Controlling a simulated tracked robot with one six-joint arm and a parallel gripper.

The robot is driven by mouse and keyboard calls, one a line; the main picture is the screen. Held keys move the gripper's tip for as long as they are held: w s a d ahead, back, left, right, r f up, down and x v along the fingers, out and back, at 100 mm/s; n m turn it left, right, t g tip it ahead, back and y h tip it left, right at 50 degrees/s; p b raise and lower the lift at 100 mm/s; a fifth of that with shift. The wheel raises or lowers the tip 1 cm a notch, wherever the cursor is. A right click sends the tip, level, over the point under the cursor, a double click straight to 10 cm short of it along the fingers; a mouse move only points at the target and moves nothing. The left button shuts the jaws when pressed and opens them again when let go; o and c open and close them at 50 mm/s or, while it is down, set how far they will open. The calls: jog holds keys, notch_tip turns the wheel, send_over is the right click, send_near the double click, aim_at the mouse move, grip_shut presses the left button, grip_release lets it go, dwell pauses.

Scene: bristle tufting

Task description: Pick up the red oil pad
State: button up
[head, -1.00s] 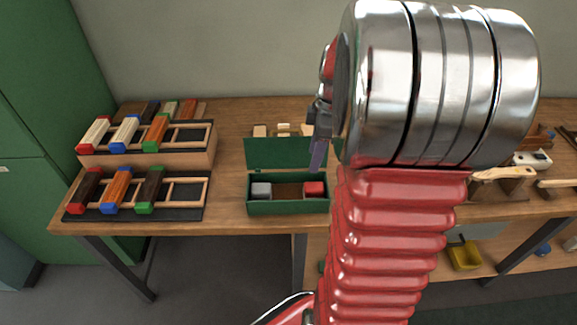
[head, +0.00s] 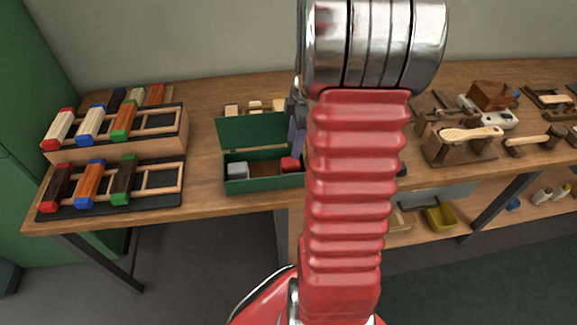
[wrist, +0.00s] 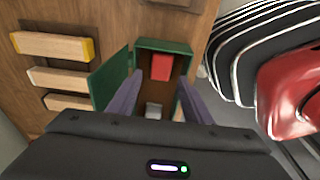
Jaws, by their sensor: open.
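The red oil pad (head: 290,164) lies at the right end of an open green box (head: 262,185) on the workbench. In the wrist view the red pad (wrist: 161,67) sits at the far end of the box (wrist: 163,44). A grey block (head: 237,170) lies at the box's left end and shows between my fingers in the wrist view (wrist: 153,110). My gripper (wrist: 152,92) is open and empty, its two purple-grey fingers spread over the box. In the head view my gripper (head: 296,128) is partly hidden by my arm, close to the red pad.
The box's green lid (head: 255,131) stands open at the back. Brushes with coloured ends lie on racks (head: 160,177) at the left. Wooden tools and a plane (head: 492,97) stand at the right. A yellow scoop (head: 440,215) is on the lower shelf.

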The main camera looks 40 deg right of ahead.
aim_at(290, 160)
jog(key=shift+w+a+f, duration=0.1)
jog(key=shift+a+f, duration=0.05)
jog(key=shift+f, duration=0.85)
jog(key=shift+w+a+f, duration=0.1)
jog(key=shift+a+f, duration=0.05)
jog(key=shift+f, duration=0.8)
jog(key=shift+w+a+f, duration=0.1)
jog(key=shift+a+f, duration=0.1)
jog(key=shift+f, duration=1.1)
jog(key=shift+w+a+f, duration=0.1)
jog(key=shift+a+f, duration=0.05)
jog(key=shift+f, duration=1.15)
jog(key=shift+c, duration=0.3)
jog(key=c, duration=0.8)
